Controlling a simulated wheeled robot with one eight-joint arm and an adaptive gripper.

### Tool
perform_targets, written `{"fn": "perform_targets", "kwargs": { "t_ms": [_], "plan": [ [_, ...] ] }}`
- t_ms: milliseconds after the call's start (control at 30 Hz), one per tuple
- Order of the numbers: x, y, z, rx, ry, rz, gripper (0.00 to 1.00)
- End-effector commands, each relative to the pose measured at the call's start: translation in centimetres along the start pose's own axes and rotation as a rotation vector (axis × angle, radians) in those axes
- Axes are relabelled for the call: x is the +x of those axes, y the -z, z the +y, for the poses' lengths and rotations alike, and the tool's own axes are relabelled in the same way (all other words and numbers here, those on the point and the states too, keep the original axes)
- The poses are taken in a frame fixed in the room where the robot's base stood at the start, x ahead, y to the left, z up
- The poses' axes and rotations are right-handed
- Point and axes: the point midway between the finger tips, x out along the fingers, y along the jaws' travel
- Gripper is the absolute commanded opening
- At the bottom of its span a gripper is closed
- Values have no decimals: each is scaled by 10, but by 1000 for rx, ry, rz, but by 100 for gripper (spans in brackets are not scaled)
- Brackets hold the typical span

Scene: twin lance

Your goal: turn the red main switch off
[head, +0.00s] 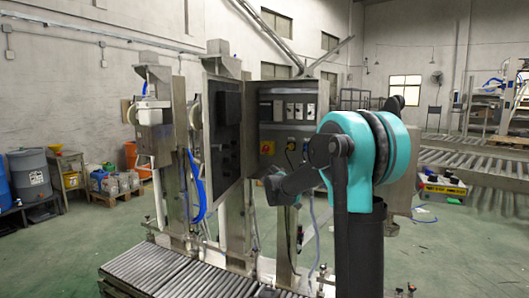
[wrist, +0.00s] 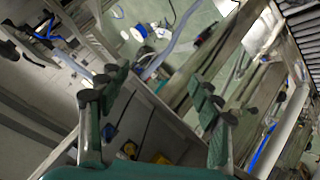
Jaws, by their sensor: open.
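The red main switch (head: 267,148) shows in the head view as a small red knob on a yellow plate, low at the left inside the open cabinet (head: 287,82). Its exact handle angle is too small to tell. My gripper (wrist: 160,98) is open and empty in the wrist view, its two teal and grey fingers well apart. In the head view my arm stands in front of the cabinet's lower right, and the fingers cannot be made out. A small yellow part (wrist: 128,151) shows low between the fingers in the wrist view; I cannot tell whether it belongs to the switch.
The cabinet door (head: 222,130) stands open to the left. A roller conveyor (head: 180,275) runs in front of the frame. Blue hoses (head: 197,190) hang left of the door. More rollers (head: 470,165) lie at the right. Green floor is open at the left.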

Motion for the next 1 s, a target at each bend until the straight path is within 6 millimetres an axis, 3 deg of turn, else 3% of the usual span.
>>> {"fn": "perform_targets", "kwargs": {
  "t_ms": [33,200,400,500,700,867,1000],
  "plan": [
    [8,32,-6,-11,-29,38,65],
    [24,135,-26,-44,-127,186,65],
    [31,241,-65,-89,-216,368,65],
    [30,280,-85,-110,-247,448,65],
    [25,324,-112,-139,-279,546,65],
    [28,334,-116,-143,-285,565,65],
    [43,343,-112,-143,-286,563,65]
  ]
}}
